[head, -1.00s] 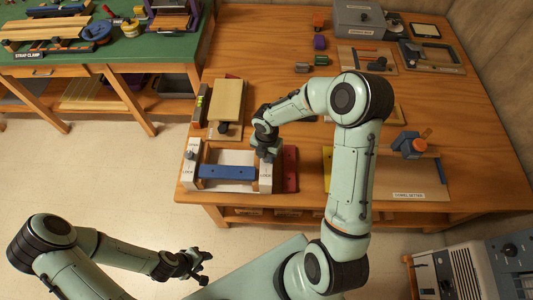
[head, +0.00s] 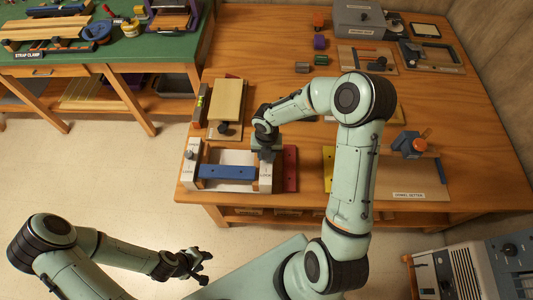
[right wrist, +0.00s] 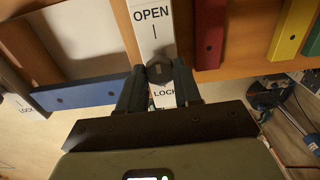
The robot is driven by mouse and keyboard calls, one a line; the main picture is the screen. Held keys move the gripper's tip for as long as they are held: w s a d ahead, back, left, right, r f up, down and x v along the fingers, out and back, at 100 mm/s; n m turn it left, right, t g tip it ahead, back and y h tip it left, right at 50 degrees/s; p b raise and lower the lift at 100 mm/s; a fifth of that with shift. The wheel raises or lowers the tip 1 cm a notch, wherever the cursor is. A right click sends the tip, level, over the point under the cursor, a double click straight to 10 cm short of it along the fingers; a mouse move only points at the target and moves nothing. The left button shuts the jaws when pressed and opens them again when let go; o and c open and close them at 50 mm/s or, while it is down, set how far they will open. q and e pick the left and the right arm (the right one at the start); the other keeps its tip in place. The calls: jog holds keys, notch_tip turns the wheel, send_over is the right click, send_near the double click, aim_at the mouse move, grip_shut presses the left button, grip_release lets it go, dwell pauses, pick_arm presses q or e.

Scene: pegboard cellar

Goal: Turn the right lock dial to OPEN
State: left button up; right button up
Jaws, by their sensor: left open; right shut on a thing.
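The right lock dial (right wrist: 160,68) is a small dark knob on a white plate (right wrist: 146,20), between an OPEN label above and a LOCK label below. My right gripper (right wrist: 158,76) is shut on it, one finger on each side. The dial's pointing direction is not clear. In the head view my right gripper (head: 265,156) covers the dial at the right end of the white frame. The left lock dial (head: 189,155) sits on the frame's left plate. My left gripper (head: 199,266) is open and empty, low over the floor, away from the table.
A blue bar (head: 227,172) spans the frame between the two plates. A red block (head: 290,170) stands close to its right, and a yellow one (head: 328,168) farther right. A board with a dark knob (head: 226,100) lies behind. The table's front edge is close.

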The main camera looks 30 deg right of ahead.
jog(key=shift+w+r, duration=0.1)
jog(key=o, duration=1)
jog(key=shift+o, duration=0.2)
notch_tip(320, 180, up, 13)
jog(key=shift+r, duration=0.15)
